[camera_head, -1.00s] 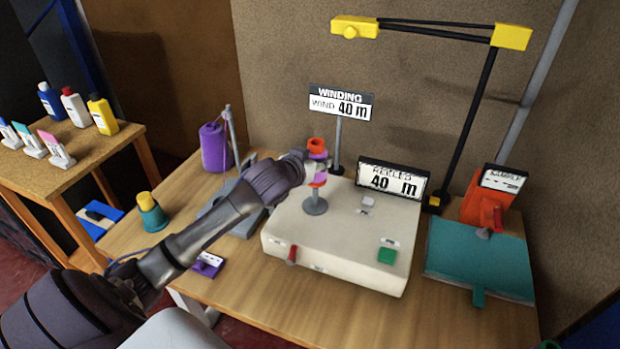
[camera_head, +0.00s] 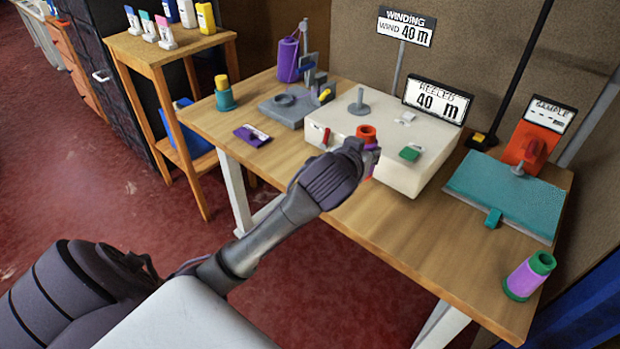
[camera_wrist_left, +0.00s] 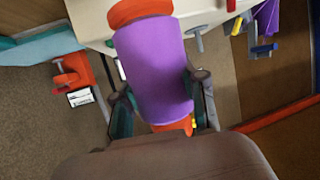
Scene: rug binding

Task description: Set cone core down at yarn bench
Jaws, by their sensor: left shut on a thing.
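The cone core (camera_head: 367,134) has orange ends and purple yarn wound on it. In the head view my left gripper (camera_head: 360,155) holds it in front of the cream winding machine, and the hand hides most of it. In the left wrist view the cone core (camera_wrist_left: 155,65) is large and lies between the two fingers of my left gripper (camera_wrist_left: 165,100), which is shut on it. The yarn bench (camera_head: 400,230) is a wooden table under the machine. My right gripper is not in view.
The cream winding machine (camera_head: 390,165) has a bare grey spindle (camera_head: 358,103). A green-and-purple cone (camera_head: 527,277) stands at the bench's right front. A teal mat (camera_head: 510,193) and an orange sample device (camera_head: 530,145) are at right. Bare wood lies between machine and cone.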

